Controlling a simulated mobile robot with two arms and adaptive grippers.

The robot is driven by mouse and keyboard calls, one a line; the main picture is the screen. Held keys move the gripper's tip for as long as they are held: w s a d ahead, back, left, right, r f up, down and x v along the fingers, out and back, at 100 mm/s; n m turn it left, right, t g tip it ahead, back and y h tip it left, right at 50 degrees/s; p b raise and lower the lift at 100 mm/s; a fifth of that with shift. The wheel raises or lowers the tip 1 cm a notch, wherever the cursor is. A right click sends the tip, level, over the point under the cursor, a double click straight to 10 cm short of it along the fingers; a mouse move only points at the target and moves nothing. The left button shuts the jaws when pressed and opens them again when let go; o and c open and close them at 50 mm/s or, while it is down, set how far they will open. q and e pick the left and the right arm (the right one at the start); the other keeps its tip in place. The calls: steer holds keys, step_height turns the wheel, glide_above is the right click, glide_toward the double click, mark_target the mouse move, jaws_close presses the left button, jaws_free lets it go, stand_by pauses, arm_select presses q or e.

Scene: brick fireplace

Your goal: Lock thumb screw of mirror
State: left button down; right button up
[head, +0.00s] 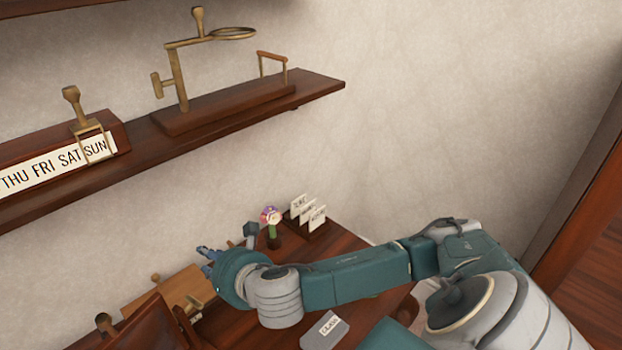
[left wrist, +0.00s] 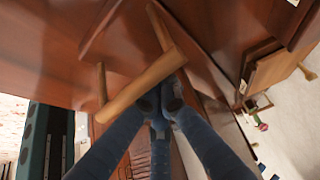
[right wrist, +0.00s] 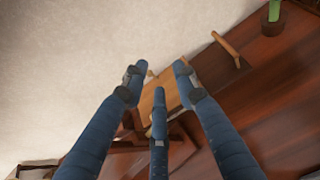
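No mirror face can be made out for certain. A brown framed piece (head: 150,325) with small brass knobs stands at the lower left of the head view, partly cut off; I cannot tell if it is the mirror. My right gripper (right wrist: 158,82) has its fingers spread and empty, above a light wooden board (head: 178,290). In the head view its blue fingertips (head: 207,254) show beside that board. My left gripper (left wrist: 160,98) is outside the head view. Its fingertips are drawn together at a wooden handle bar (left wrist: 140,85); whether they grip it is hidden.
The wall shelf (head: 320,88) holds a brass ring stand (head: 181,80) and a weekday strip (head: 45,170). On the desk are a flower figure (head: 271,220), a card holder (head: 305,222) and a grey labelled block (head: 325,330). Open wall lies right of the shelf.

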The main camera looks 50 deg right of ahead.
steer(key=d+f+m+t+h, duration=0.35)
steer(key=d+m+h, duration=0.2)
steer(key=d, duration=0.65)
steer(key=s+d+f+h, duration=0.2)
steer(key=s+d+f, duration=0.6)
steer(key=s+d, duration=0.1)
steer(key=shift+d+f, duration=0.25)
steer(key=shift+f, duration=0.05)
